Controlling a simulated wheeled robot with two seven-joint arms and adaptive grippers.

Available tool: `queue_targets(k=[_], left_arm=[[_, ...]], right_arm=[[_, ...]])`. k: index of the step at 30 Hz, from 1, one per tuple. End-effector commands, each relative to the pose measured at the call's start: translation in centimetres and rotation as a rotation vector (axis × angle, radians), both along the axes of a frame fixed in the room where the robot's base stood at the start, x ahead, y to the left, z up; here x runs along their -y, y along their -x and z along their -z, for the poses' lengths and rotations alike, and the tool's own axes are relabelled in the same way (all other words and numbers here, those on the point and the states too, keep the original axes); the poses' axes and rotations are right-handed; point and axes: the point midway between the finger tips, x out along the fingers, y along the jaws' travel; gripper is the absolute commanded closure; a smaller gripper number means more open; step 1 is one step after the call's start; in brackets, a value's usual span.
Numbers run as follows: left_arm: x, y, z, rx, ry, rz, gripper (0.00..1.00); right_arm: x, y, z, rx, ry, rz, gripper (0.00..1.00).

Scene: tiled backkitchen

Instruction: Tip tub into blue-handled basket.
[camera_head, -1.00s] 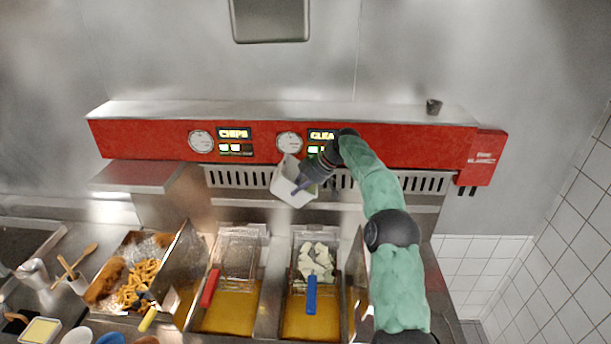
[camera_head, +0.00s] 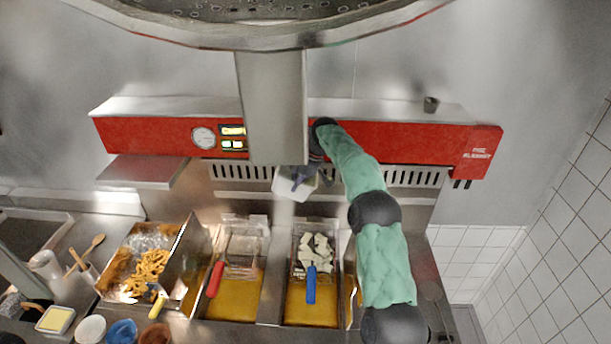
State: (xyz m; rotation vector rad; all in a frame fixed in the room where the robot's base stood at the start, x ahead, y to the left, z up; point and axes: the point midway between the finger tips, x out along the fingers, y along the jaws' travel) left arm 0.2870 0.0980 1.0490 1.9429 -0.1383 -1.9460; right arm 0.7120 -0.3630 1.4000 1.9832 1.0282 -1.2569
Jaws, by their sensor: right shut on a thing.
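My right gripper (camera_head: 304,176) is shut on a pale tub (camera_head: 294,188), in front of the slotted panel beneath the red fryer panel. A grey metal piece hides the tub's upper part, so I cannot tell its tilt exactly. The blue-handled basket (camera_head: 306,273) stands below and slightly right of the tub, at the right fryer vat. White chunks (camera_head: 318,252) lie in its back part, and its blue handle (camera_head: 311,286) points to the front. My left gripper is not in view.
A large grey metal fixture (camera_head: 270,100) fills the top middle and covers part of the red panel (camera_head: 430,143). The red-handled basket (camera_head: 243,245) is left of the blue-handled one. A tray of fries (camera_head: 150,262) stands further left, with small bowls (camera_head: 122,331) in front.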

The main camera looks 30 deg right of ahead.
Motion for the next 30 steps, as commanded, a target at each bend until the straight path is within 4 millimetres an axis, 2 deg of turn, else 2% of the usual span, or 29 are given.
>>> queue_targets(k=[1,6,9,16,30], left_arm=[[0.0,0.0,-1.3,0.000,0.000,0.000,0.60],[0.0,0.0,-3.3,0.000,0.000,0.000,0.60],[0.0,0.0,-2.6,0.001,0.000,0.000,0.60],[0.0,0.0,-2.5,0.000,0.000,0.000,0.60],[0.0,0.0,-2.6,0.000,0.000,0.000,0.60]], right_arm=[[-0.1,0.0,-0.7,-0.013,0.021,-0.003,1.00],[-0.1,0.0,-0.6,-0.056,0.092,-0.002,1.00],[-0.3,-0.2,0.0,-0.102,0.174,-0.003,1.00],[-0.1,-0.2,0.1,-0.195,0.325,0.000,1.00],[0.0,-0.1,0.1,-0.210,0.345,0.001,1.00]])
